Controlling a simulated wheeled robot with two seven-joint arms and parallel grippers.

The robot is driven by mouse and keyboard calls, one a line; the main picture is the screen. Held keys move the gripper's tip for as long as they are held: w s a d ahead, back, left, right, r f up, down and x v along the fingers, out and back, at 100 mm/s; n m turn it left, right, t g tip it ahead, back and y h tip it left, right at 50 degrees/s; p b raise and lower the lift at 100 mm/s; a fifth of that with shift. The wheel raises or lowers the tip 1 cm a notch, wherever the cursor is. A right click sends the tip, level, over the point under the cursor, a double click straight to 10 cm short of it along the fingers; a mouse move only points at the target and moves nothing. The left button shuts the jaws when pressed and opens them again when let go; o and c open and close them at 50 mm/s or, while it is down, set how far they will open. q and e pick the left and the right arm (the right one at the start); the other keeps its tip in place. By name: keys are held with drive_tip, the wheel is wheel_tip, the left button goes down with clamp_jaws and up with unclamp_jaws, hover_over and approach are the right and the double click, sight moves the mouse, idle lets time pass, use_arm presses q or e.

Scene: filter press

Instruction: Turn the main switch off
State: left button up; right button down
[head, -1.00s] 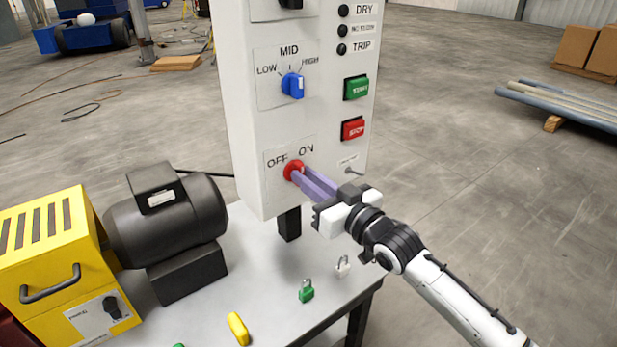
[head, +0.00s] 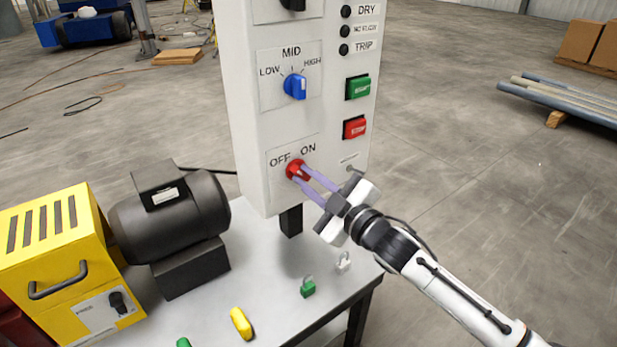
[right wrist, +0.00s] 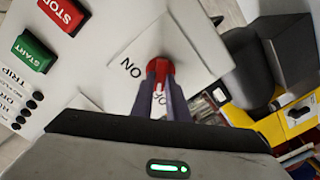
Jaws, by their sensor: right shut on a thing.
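The main switch (head: 297,169) is a red rotary knob low on the white control panel (head: 250,120), with OFF at its upper left and ON at its upper right. My right gripper (head: 305,173) is shut on this red knob, its purple fingers on either side of it. In the right wrist view the red knob (right wrist: 159,69) sits between the fingertips, and its white mark lies between them toward the OFF lettering, which the fingers partly cover. My left gripper is not in view.
Above the knob are a blue selector (head: 294,87), a green START button (head: 358,87) and a red STOP button (head: 354,127). Below, a grey table (head: 262,270) carries a dark motor (head: 170,215), a yellow box (head: 60,250) and small padlocks (head: 308,288).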

drive_tip(key=shift+n, duration=0.4)
drive_tip(key=c, duration=1.7)
unclamp_jaws()
drive_tip(key=v, duration=1)
drive_tip(key=shift+s+d+b, duration=0.1)
drive_tip(key=shift+s+b, duration=0.1)
drive_tip(key=shift+b, duration=0.1)
drive_tip(key=s+d+f+m+g+h, duration=0.1)
drive_tip(key=s+d+f+m+h, duration=0.15)
drive_tip(key=s+f+m, duration=0.55)
drive_tip(key=s+d+f+m+g+h, duration=0.1)
drive_tip(key=s+d+f+h, duration=0.2)
drive_tip(key=f, duration=0.9)
drive_tip(key=s+d+f+m+g+h, duration=0.1)
drive_tip(key=s+f, duration=0.3)
drive_tip(key=s, duration=0.1)
drive_tip(key=s+d+f+m+g, duration=0.1)
drive_tip(key=s+d+f+m, duration=0.1)
drive_tip(key=s+f, duration=0.2)
drive_tip(key=s+d+f+m+g+h, duration=0.1)
drive_tip(key=s+f+m+g, duration=0.1)
drive_tip(key=s+f, duration=0.3)
drive_tip(key=shift+s+d+f+h, duration=0.1)
drive_tip(key=shift+s+d+h, duration=0.1)
drive_tip(key=shift+s, duration=0.65)
drive_tip(key=shift+s+d+h, duration=0.15)
drive_tip(key=shift+s+d, duration=0.05)
drive_tip(key=shift+s, duration=0.65)
